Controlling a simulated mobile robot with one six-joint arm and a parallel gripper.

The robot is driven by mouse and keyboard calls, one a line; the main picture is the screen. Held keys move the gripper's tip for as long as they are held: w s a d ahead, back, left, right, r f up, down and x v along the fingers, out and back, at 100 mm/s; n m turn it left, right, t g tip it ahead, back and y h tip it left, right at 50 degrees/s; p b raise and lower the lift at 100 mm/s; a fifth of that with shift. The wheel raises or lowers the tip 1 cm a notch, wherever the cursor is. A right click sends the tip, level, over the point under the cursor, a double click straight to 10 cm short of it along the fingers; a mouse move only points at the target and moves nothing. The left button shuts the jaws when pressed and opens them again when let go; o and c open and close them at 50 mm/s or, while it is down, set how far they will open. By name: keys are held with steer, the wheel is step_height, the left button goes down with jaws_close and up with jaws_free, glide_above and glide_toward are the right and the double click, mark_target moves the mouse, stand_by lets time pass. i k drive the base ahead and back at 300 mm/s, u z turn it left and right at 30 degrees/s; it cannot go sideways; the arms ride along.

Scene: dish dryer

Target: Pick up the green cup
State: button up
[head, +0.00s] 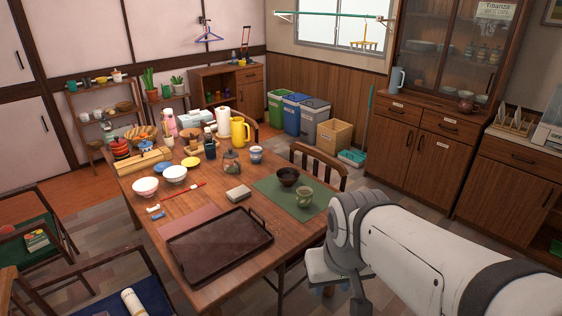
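A pale green cup (305,197) stands upright on the green mat (326,209), on the right part of the wooden table. A dark bowl (288,177) is close behind it to the left. My arm comes in from the lower right. My gripper (322,283) is just past the table's right edge, lower in the picture than the cup and apart from it. Its fingers are small and partly hidden by my arm, so their opening does not show clearly.
A brown tray (220,243) lies on the near part of the table. A small box (238,194) and a lidded jar (232,162) are left of the mat. A wooden chair (318,157) stands behind the mat. Bowls, bottles and a yellow pitcher crowd the far end.

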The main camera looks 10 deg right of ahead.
mark_target(304, 193)
steer(key=z, duration=0.25)
steer(key=i, duration=1.2)
steer(key=z, duration=0.3)
steer(key=k, duration=0.55)
steer(key=u, duration=0.15)
steer(key=k, duration=0.25)
steer(key=z, duration=0.3)
steer(key=i, duration=0.75)
steer(key=u, duration=0.05)
